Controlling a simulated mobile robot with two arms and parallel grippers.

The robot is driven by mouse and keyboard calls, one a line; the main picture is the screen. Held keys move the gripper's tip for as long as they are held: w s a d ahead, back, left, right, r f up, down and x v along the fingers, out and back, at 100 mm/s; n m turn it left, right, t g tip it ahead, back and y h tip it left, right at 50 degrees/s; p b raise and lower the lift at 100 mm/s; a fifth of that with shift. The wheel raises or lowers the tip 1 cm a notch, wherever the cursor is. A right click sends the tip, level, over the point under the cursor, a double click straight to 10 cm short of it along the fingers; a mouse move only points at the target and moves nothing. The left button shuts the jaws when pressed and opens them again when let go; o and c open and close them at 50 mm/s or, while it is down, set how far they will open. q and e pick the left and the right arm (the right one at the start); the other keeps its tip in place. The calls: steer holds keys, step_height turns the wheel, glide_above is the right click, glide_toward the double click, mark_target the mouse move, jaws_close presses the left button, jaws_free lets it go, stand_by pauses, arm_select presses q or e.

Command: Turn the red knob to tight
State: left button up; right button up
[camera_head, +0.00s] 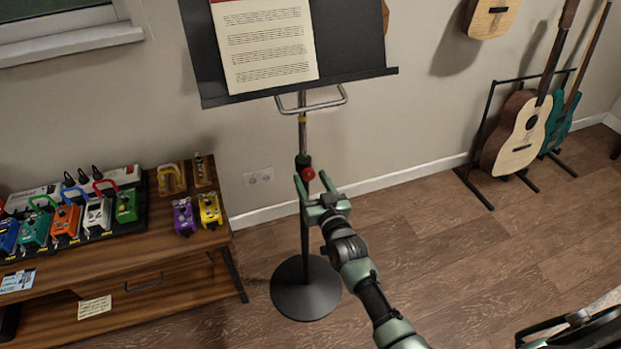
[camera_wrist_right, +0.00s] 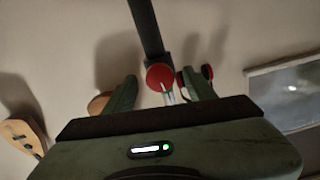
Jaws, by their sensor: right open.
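The red knob (camera_head: 308,174) sits on the pole of the music stand (camera_head: 304,225), just below a dark collar. In the right wrist view the round red knob (camera_wrist_right: 160,76) shows between my two fingertips, with a pale shaft below it. My right gripper (camera_head: 312,184) is open, one finger on each side of the knob, with visible gaps between. I cannot tell how far the fingers reach along the knob. Any tight or loose marking is too small to see. My left gripper is in neither view.
The stand's desk (camera_head: 350,40) holds a sheet of music (camera_head: 265,45) above the gripper. A wooden bench (camera_head: 180,260) with several effect pedals stands at left. Guitars (camera_head: 522,130) lean on a rack at right. The floor between is clear.

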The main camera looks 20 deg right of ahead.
steer(key=s, duration=0.6)
steer(key=shift+s+d, duration=0.15)
steer(key=shift+s, duration=0.25)
steer(key=shift+f, duration=0.1)
steer(key=s+f+n+g, duration=0.1)
steer(key=s+f+g, duration=0.2)
steer(key=s+f, duration=0.5)
steer(key=s+a+f+g, duration=0.1)
steer(key=s+f+g, duration=0.2)
steer(key=f, duration=0.9)
steer(key=s+f+n+g, duration=0.1)
steer(key=s+f+g, duration=0.2)
steer(key=s+f, duration=0.55)
steer(key=s+d+f+g, duration=0.1)
steer(key=s+f, duration=0.4)
steer(key=s, duration=0.5)
steer(key=s+d+f+n+g+p, duration=0.1)
steer(key=s+f+g, duration=0.3)
steer(key=s, duration=0.6)
steer(key=s+d+f+g, duration=0.2)
steer(key=s+f+g, duration=0.1)
steer(key=s+f, duration=0.5)
steer(key=shift+s+d+h, duration=0.25)
steer(key=shift+s+h, duration=0.05)
steer(key=shift+s, duration=0.95)
steer(key=shift+p, duration=0.3)
